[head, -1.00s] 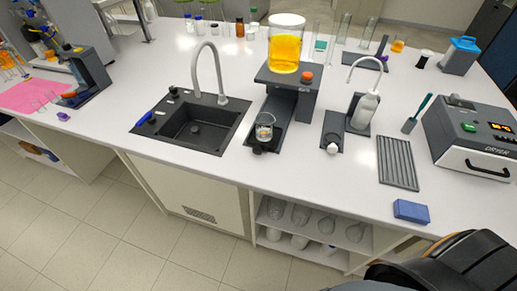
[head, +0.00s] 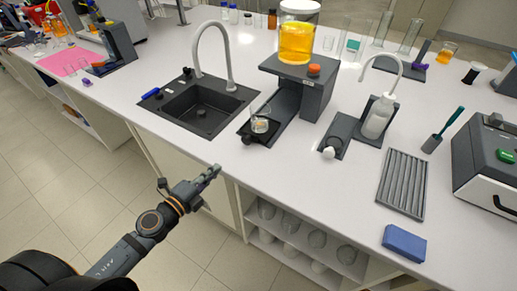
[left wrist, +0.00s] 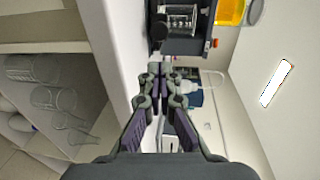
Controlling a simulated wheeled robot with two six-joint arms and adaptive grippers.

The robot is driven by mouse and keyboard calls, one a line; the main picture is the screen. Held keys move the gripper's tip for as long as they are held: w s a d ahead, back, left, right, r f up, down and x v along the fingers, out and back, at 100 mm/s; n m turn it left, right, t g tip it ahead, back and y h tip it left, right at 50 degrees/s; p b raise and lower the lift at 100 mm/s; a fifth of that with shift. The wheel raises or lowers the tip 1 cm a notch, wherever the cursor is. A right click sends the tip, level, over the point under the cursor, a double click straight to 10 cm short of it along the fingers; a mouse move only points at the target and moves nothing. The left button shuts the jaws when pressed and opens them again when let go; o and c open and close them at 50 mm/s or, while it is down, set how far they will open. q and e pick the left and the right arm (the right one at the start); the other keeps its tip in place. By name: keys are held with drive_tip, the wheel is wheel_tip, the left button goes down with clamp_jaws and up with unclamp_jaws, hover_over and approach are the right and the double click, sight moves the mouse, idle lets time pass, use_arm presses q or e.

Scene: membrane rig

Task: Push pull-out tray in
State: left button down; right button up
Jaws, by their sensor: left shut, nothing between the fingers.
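The pull-out tray (head: 270,138) is a dark slide sticking out from under the grey stand (head: 314,92), with a black knob at its front. A small glass beaker (head: 260,122) with a little pale content stands on it. A vessel of yellow liquid (head: 296,40) sits on top of the stand. My left gripper (head: 212,172) is shut and empty, in front of the bench edge and left of the tray, apart from it. My right gripper is out of view.
The black sink (head: 200,108) with its tall faucet is left of the tray. A wash bottle (head: 378,116) and a small dark plate with a white knob (head: 332,148) are to the right. The bench front between sink and tray is clear. Open shelves with glassware are below.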

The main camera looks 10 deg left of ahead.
use_arm(q)
drive_tip(key=p, duration=0.4)
approach(245, 142)
drive_tip(key=x, duration=0.6)
drive_tip(key=shift+a+r, duration=0.1)
drive_tip(key=shift+w+d, duration=0.25)
drive_tip(key=shift+w, duration=0.2)
